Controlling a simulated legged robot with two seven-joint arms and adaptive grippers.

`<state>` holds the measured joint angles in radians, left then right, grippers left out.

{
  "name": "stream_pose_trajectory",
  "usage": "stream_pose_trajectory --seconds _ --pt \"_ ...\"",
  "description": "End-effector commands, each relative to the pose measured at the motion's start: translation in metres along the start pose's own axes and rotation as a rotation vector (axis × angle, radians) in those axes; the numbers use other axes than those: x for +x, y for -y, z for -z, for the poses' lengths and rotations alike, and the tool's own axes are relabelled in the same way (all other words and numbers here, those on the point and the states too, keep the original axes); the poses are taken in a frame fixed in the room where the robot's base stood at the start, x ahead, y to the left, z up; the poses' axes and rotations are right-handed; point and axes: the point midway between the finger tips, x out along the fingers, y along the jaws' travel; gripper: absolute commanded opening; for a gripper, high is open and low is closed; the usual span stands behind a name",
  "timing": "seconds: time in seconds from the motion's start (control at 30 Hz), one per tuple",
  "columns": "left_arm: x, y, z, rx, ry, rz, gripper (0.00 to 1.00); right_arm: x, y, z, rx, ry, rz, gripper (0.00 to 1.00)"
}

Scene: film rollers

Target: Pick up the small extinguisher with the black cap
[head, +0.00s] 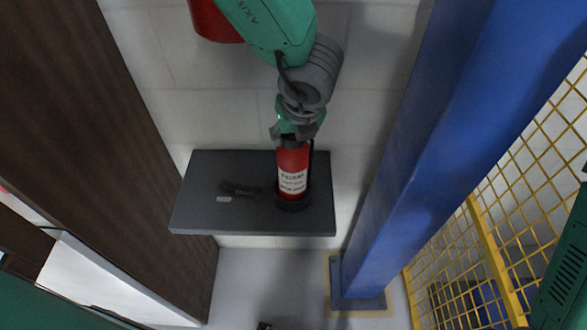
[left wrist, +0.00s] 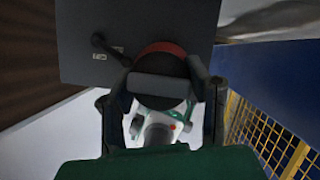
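The small red extinguisher (head: 291,178) with a white label stands upright on a dark shelf (head: 255,221). My left gripper (head: 297,135) comes down from above and has its fingers on either side of the extinguisher's top, which hides the cap in the head view. In the left wrist view, a thick black part (left wrist: 160,88), seemingly the cap, lies between the fingers (left wrist: 162,100), with a red edge of the extinguisher (left wrist: 160,47) beyond it. The fingers look very close to its sides; whether they press on it I cannot tell. My right gripper is not in view.
A small black object (head: 238,188) lies on the shelf left of the extinguisher, beside a small light tag (head: 223,199). A blue column (head: 430,130) stands right, with yellow mesh fencing (head: 490,250) beyond. A brown panel (head: 150,150) rises left.

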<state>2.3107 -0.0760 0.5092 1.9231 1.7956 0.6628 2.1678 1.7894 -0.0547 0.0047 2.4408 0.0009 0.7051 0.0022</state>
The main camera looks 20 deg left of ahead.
Motion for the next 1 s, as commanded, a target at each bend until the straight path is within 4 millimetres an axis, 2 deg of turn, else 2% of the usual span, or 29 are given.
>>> stream_pose_trajectory --seconds 0.03,0.1,0.47,1.0 --pt "0.0 0.0 0.0 0.0 -0.001 0.002 0.18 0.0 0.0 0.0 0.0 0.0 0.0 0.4" --pt "0.0 0.001 0.0 0.0 -0.002 0.002 0.0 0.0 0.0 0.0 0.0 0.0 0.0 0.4" --pt "-0.003 0.0 -0.003 -0.003 0.001 0.003 0.0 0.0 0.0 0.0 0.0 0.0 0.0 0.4" --pt "-0.05 0.001 -0.022 -0.004 0.002 0.004 0.0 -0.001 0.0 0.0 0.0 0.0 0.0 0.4"
